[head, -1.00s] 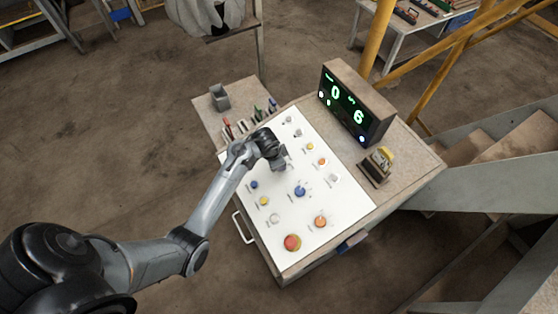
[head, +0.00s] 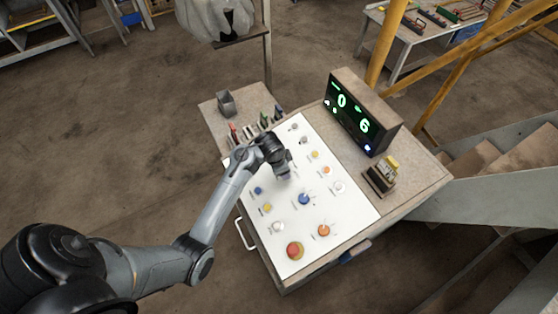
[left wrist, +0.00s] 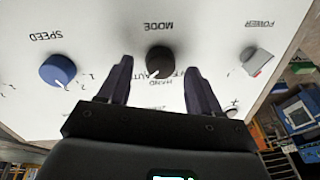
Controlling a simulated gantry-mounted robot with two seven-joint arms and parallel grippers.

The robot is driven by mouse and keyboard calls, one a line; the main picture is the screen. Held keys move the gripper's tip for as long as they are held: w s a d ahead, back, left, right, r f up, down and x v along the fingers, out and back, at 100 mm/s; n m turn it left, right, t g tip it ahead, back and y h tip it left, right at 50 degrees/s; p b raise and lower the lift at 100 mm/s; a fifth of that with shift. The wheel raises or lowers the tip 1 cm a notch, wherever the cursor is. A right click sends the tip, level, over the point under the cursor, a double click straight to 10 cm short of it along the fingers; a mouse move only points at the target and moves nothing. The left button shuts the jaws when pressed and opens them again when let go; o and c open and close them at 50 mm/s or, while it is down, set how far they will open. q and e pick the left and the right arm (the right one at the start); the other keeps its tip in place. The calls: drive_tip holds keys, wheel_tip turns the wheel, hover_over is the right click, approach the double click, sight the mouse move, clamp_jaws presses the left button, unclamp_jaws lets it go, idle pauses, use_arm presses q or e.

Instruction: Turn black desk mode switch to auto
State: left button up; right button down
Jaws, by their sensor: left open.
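The black mode switch (left wrist: 159,61) is a round knob on the white panel in the left wrist view, labelled MODE, with AUTO and HAND printed beside it. My left gripper (left wrist: 157,75) is open, its two dark fingers on either side of the knob in that view. I cannot tell whether the fingers touch it. In the head view my left gripper (head: 283,176) is over the upper left part of the white panel (head: 322,246), and hides the black switch there. My right gripper is not in view.
A blue SPEED knob (left wrist: 58,70) and a grey POWER switch (left wrist: 257,61) flank the black one. Other coloured buttons, including a large red one (head: 294,250), stand on the panel. A display box (head: 361,112) and small card holder (head: 381,176) stand behind.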

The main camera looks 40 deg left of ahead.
use_arm(q)
drive_tip(key=v, duration=0.9)
drive_tip(key=shift+s, duration=0.1)
